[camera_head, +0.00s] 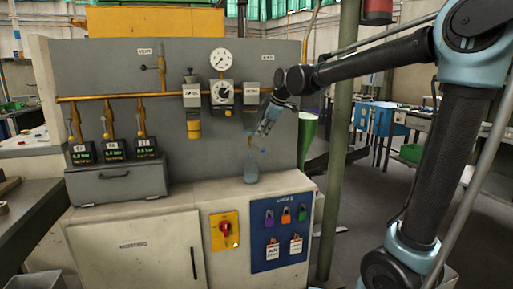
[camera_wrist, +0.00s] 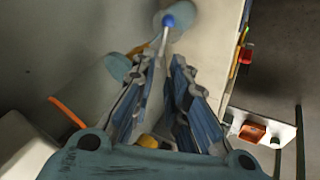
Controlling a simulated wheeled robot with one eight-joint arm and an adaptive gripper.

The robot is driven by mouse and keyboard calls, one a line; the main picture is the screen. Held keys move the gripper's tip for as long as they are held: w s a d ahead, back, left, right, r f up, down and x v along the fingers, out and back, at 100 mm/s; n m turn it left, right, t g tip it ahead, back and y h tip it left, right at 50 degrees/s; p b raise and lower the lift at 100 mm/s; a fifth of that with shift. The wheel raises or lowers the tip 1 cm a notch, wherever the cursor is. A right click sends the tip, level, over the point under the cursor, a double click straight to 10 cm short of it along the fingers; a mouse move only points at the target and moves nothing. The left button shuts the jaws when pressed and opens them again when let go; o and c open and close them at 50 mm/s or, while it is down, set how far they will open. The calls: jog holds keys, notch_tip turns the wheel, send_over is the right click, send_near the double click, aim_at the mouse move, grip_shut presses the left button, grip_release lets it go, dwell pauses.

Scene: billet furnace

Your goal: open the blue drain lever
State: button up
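In the wrist view a blue ball knob (camera_wrist: 168,20) sits on a thin pale rod, which I take to be the blue drain lever. The knob is just beyond my gripper's (camera_wrist: 166,62) fingertips, and the rod runs down toward the gap between them. The two fingers stand apart, with a narrow gap at the tips. I cannot tell whether they touch the rod.
The grey panel (camera_head: 110,60) carries a round gauge (camera_head: 220,60) and yellow piping. A red rotary switch (camera_head: 225,228) and blue padlock board (camera_head: 279,236) are on the cabinet front. A green post (camera_head: 338,140) stands at right. A pale blue-green cylinder (camera_wrist: 118,66) lies left of my fingers.

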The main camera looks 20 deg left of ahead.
aim_at(255, 144)
jog(key=x, duration=0.9)
jog(key=shift+f, duration=0.15)
jog(key=shift+w, duration=0.1)
grip_shut()
jog(key=shift+a+f+m+g+y, duration=0.15)
jog(key=shift+m+g+y, duration=0.4)
jog(key=shift+y, duration=0.85)
jog(key=shift+a+r+m+g+y, duration=0.15)
jog(key=shift+m+g+y, duration=0.35)
jog(key=shift+y, duration=0.9)
jog(key=shift+a+f+m+g+y, duration=0.15)
jog(key=shift+m+g+y, duration=0.4)
jog(key=shift+y, duration=0.85)
